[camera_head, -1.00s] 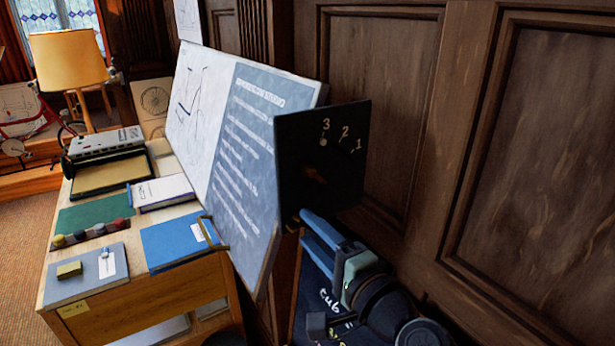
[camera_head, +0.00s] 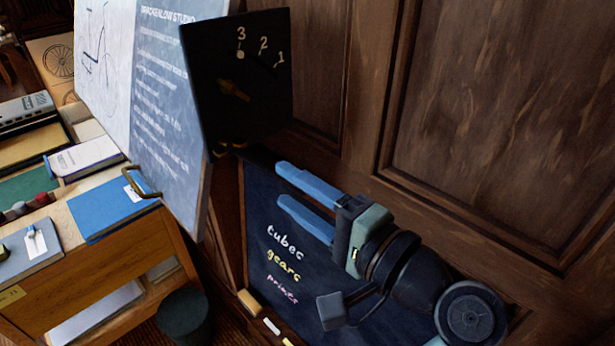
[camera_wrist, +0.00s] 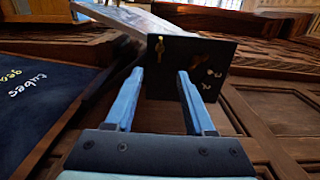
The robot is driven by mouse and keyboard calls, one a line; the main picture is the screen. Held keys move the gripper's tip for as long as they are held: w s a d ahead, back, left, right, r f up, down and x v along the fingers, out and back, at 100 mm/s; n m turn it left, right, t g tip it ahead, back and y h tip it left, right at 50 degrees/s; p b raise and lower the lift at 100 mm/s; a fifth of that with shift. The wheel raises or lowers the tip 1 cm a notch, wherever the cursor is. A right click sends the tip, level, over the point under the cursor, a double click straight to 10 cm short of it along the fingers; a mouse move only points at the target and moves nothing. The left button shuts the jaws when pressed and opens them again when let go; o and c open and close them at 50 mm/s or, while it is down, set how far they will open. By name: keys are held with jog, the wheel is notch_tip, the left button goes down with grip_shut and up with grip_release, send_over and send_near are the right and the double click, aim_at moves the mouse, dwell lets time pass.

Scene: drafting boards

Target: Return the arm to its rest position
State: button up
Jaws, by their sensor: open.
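My gripper (camera_head: 292,198) is open and empty, with two blue fingers held apart. In the head view it is below and to the right of a black panel (camera_head: 270,95) marked 3, 2, 1 with a brass-coloured pointer (camera_head: 233,91). The pointer slants up-left, and a pale dot sits below the 3. In the wrist view my gripper (camera_wrist: 157,78) points toward the panel (camera_wrist: 170,88), with a gap between the fingertips and the dial. My arm reaches in from the lower right.
A blackboard (camera_head: 262,215) reading "tubes, gears, prints" stands behind my gripper, with chalk below it. A wooden desk (camera_head: 130,262) with books and a blue folder (camera_head: 105,208) is at left. A drawing board (camera_head: 165,130) rises behind it. Wood panelling (camera_head: 500,90) fills the right.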

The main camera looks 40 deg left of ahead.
jog(key=w+d+r+n+t+h, duration=0.1)
jog(key=w+d+r+t+h, duration=0.2)
jog(key=w+d+r+t, duration=0.35)
jog(key=w+d+r+t+h, duration=0.35)
jog(key=d+r+t, duration=0.25)
jog(key=r+t, duration=0.25)
jog(key=s+d+r+t+h+b, duration=0.1)
jog(key=s+d+r+t+h, duration=0.9)
jog(key=r, duration=0.4)
jog(key=shift+d+r+t+h, duration=0.35)
jog(key=shift+d+h, duration=0.4)
jog(key=shift+d, duration=0.45)
jog(key=shift+a, duration=0.1)
